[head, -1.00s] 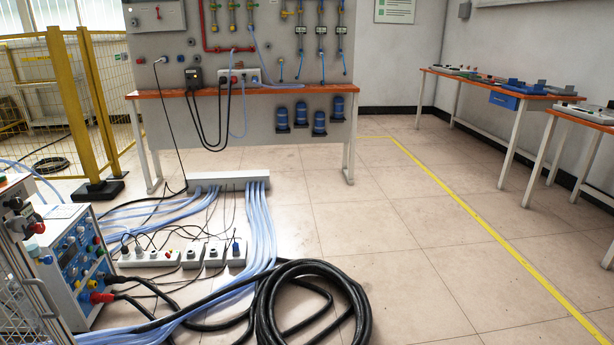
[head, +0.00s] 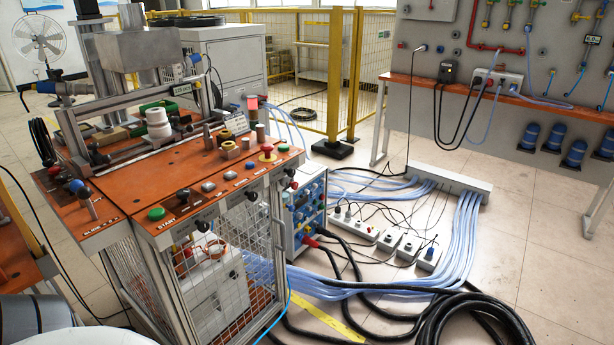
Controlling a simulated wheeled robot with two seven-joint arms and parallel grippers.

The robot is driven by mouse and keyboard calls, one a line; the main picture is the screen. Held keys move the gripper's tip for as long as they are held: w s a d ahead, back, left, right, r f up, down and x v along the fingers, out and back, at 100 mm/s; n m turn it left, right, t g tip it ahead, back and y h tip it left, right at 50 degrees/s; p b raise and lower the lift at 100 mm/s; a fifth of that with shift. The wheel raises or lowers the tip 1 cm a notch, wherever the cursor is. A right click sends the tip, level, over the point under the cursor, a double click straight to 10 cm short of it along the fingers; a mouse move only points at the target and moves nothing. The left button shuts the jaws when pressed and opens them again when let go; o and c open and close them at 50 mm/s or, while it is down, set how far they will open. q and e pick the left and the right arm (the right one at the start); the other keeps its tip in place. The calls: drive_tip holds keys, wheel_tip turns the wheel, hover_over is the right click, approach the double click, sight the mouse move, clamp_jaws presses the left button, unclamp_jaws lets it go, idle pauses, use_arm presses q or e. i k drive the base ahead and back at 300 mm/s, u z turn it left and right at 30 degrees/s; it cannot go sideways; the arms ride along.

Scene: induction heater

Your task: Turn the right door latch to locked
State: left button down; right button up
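The induction heater bench (head: 215,190) stands left of centre in the head view, with an orange top and wire mesh doors (head: 235,265) below its front edge. Small dark knobs sit along the upper front frame above the mesh, one (head: 203,226) near the front corner and another (head: 251,196) farther right. I cannot tell which of these, if any, is the right door latch, or whether it is locked. Neither of my grippers is in view.
A blue-fronted power unit (head: 305,212) stands right behind the bench. Black hoses (head: 470,318) and blue hoses (head: 455,235) cover the floor to the right, with power strips (head: 352,228) among them. A yellow mesh fence (head: 340,75) stands behind.

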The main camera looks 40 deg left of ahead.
sight(285, 182)
drive_tip(key=i, duration=1.95)
drive_tip(key=u, duration=3.45)
drive_tip(key=i, duration=0.15)
drive_tip(key=u, duration=0.2)
